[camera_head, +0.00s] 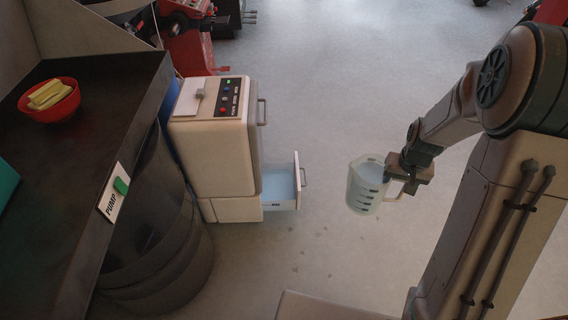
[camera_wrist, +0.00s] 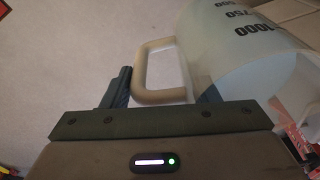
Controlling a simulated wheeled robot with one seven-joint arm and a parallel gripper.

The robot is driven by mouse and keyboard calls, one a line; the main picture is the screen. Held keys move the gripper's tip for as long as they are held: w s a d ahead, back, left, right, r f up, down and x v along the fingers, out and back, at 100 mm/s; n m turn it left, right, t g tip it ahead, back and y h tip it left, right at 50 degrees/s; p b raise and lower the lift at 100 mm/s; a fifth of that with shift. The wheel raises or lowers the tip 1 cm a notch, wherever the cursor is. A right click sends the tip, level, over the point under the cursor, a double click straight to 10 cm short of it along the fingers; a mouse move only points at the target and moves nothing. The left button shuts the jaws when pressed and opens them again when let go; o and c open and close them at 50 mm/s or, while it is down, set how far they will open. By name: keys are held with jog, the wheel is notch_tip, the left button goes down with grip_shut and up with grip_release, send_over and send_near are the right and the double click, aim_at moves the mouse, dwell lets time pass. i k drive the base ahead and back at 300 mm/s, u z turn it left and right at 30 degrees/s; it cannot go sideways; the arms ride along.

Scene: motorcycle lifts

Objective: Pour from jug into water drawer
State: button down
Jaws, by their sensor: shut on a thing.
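The jug (camera_head: 364,188) is a translucent measuring jug with dark markings and pale bluish liquid in it. In the head view it hangs nearly upright above the floor, right of the drawer and apart from it. My gripper (camera_head: 401,178) is shut on its handle, on the jug's right side. In the wrist view the jug (camera_wrist: 245,50) is at upper right, with its beige handle (camera_wrist: 141,70) by the gripper. The water drawer (camera_head: 282,188) is pulled out from the lower right side of a cream machine (camera_head: 215,150), and light blue shows inside it.
A dark counter (camera_head: 85,90) at left carries a red bowl (camera_head: 52,112) of yellow pieces and a PUMP sign with a green switch (camera_head: 118,187). A dark drum (camera_head: 160,250) stands below. Clear floor with small spots lies between drawer and jug.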

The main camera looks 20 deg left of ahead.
aim_at(282, 187)
jog(key=i, duration=3.95)
jog(key=u, duration=1.75)
